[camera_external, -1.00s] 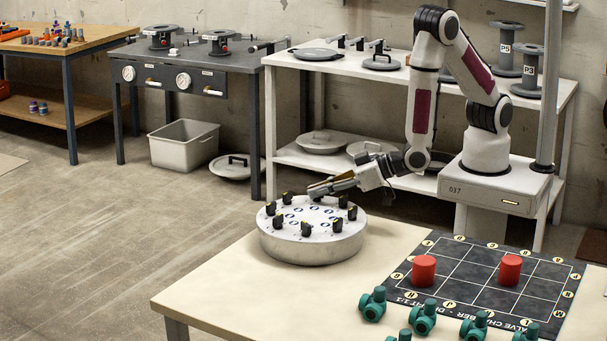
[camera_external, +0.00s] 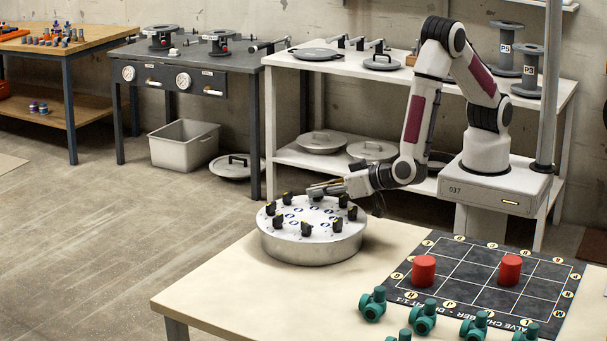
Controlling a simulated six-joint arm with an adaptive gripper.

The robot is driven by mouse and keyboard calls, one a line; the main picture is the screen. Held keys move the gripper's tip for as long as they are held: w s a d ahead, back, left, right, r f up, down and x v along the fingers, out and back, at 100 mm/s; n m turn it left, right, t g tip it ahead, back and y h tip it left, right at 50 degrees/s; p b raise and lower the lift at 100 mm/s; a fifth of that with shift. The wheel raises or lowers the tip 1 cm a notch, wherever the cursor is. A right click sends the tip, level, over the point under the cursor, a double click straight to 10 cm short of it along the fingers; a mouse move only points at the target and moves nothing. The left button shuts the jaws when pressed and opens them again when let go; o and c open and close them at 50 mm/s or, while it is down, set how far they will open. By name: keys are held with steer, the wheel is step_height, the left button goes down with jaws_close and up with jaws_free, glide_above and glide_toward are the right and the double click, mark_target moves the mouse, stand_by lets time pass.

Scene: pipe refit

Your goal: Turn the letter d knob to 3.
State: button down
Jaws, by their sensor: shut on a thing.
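A round grey drum (camera_external: 312,250) stands on the near table, with a ring of black knobs around its pale top (camera_external: 318,212). One knob (camera_external: 306,229) is at the front of the ring and another (camera_external: 352,212) at the right. The letters and numbers are too small to read, so I cannot tell which knob is d or where it points. My gripper (camera_external: 313,191) reaches in from the right, low over the back of the ring. Its jaws are shut on a black knob there, which they mostly hide.
Other knobs stand close on both sides of my gripper. A dark gridded board (camera_external: 487,290) with two red cylinders (camera_external: 424,271) (camera_external: 510,270) lies on the table to the right. Several green valves (camera_external: 373,304) stand in front.

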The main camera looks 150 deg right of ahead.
steer(key=shift+m+g, duration=0.5)
steer(key=shift+g, duration=0.1)
steer(key=c, duration=2.2)
jaws_free()
steer(key=shift+d, duration=0.1)
steer(key=shift+o, duration=0.2)
steer(key=shift+v, duration=6.05)
